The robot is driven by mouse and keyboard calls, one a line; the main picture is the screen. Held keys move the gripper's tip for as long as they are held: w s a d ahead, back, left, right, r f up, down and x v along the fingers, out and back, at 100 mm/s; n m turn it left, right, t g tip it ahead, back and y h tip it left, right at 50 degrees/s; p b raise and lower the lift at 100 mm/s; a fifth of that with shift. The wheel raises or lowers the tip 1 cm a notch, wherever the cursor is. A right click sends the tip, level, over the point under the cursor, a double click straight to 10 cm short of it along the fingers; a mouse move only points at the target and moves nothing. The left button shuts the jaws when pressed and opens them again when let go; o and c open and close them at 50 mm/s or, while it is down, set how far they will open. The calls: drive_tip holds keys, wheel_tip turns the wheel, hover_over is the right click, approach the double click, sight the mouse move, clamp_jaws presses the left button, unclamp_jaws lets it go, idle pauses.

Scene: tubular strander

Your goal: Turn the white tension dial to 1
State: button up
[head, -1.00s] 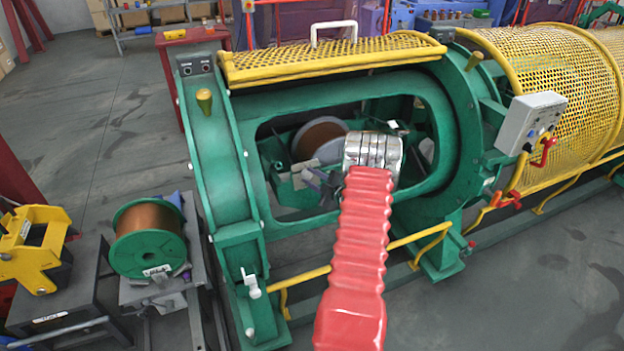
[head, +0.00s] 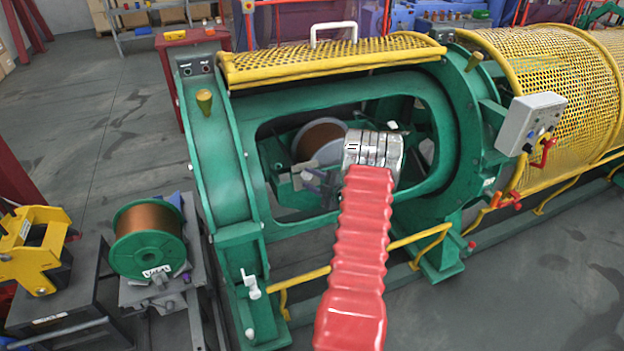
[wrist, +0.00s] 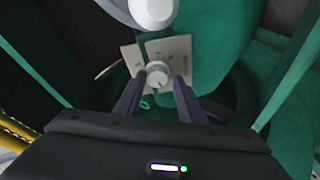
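The white dial (wrist: 158,73) sits on a small beige plate (wrist: 178,50) inside the machine, seen in the wrist view. It has a round knob shape, and its scale marks are too small to read. My gripper (wrist: 160,82) is open, with one dark finger on each side of the dial. The fingertips reach up close to the dial's sides; I cannot tell whether they touch it. In the head view, my gripper (head: 322,184) is inside the opening of the green frame (head: 213,150), and the dial cannot be made out there.
A white rounded part (wrist: 152,10) is just beyond the dial. Green walls stand close around the gripper. In the head view, a copper-wound reel (head: 322,140) lies behind the gripper, and a yellow mesh guard (head: 330,60) arches above the opening.

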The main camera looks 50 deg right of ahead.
drive_tip(key=shift+o, duration=1.1)
drive_tip(key=shift+d+r, duration=0.1)
drive_tip(key=shift+s, duration=0.1)
drive_tip(key=shift+s+r, duration=0.15)
drive_tip(key=shift+s, duration=0.35)
drive_tip(key=v, duration=1.2)
drive_tip(key=shift+s+a, duration=0.25)
drive_tip(key=shift+s, duration=0.1)
